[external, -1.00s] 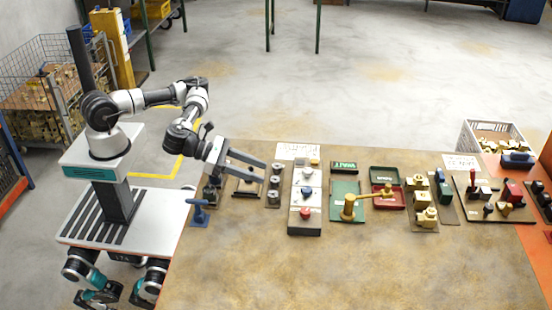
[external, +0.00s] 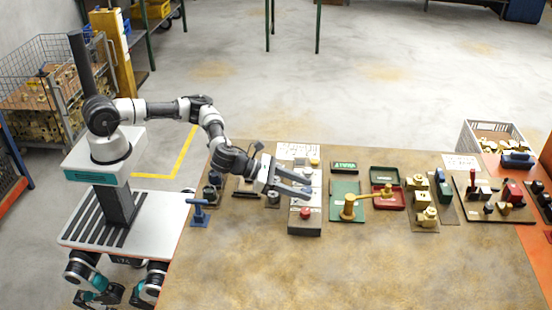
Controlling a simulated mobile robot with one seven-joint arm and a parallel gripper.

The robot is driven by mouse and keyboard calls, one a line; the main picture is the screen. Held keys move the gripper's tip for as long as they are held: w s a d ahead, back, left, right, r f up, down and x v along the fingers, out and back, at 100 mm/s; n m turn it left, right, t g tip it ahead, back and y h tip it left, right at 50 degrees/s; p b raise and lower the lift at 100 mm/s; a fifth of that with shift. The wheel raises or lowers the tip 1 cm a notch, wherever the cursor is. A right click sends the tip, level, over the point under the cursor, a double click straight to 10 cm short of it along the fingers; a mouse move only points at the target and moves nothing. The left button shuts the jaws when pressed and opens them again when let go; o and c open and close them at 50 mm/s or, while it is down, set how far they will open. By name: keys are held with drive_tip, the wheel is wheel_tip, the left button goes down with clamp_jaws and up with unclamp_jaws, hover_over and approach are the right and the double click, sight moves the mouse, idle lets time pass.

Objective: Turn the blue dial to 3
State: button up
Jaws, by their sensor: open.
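The dial panel (external: 296,222) is a pale box near the left end of the workbench, with a column of knobs on its top. The blue dial is not visible now; my gripper's fingers cover the spot where it sat in the earlier view. The red knob (external: 305,213) shows just in front of the fingers. My gripper (external: 310,187) is open, its two long fingers reaching rightward over the middle of the panel. I cannot tell whether the fingers touch the blue dial or stand around it. The dial's pointer and scale marks cannot be read.
A blue tap-like fixture (external: 198,211) stands at the bench's left edge. To the panel's right are a green plate with a brass lever (external: 349,207) and a red open box (external: 386,200). The front of the bench (external: 350,270) is clear.

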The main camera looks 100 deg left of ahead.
drive_tip(key=shift+c, duration=0.2)
drive_tip(key=c, duration=1)
